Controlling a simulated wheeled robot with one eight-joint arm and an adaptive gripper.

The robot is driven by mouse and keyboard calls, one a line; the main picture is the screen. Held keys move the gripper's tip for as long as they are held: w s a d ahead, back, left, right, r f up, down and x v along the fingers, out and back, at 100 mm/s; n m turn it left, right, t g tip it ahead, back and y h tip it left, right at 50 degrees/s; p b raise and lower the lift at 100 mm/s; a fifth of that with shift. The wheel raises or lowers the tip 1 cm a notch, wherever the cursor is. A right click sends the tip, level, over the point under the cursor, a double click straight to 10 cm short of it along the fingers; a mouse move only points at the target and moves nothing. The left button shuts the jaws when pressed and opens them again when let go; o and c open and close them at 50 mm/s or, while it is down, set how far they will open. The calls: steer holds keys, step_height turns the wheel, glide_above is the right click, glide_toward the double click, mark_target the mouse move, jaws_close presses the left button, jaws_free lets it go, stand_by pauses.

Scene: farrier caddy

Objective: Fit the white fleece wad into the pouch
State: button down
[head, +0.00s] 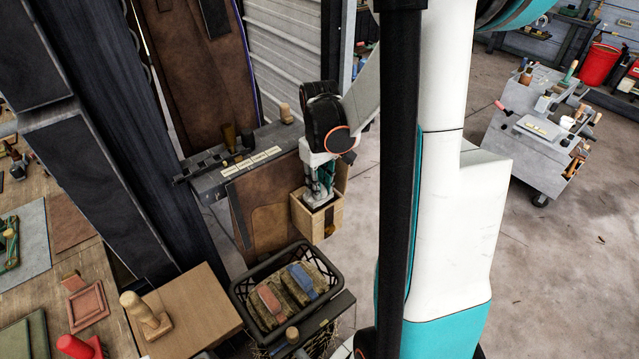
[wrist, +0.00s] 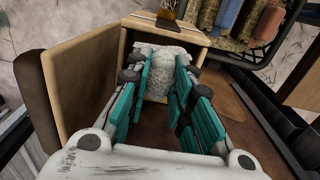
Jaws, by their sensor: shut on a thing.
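The white fleece wad (wrist: 157,62) is a pale, bumpy lump between my gripper's teal fingers in the wrist view. My gripper (wrist: 160,80) is shut on it, with a finger on each side. The fingers and wad are at the mouth of an open light-wood box (wrist: 184,29), which may be the pouch. In the head view, my gripper (head: 319,190) points down into this box (head: 306,221), which hangs at the front of a brown leather panel (head: 252,213). How deep the wad sits, and the box floor, I cannot tell.
A black basket (head: 241,294) with red- and blue-topped brushes (head: 303,281) stands just in front of the box. A grey shelf (head: 222,181) with small tools is behind it. A workbench (head: 75,277) is at left. A grey cart (head: 508,151) stands at right across open floor.

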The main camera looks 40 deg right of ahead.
steer(key=shift+f+b, duration=1.95)
steer(key=shift+f, duration=0.45)
stand_by(1.6)
steer(key=c, duration=1.3)
jaws_free()
steer(key=shift+c, duration=0.2)
steer(key=shift+r, duration=0.1)
step_height(320, 180, up, 12)
steer(key=shift+f, duration=0.1)
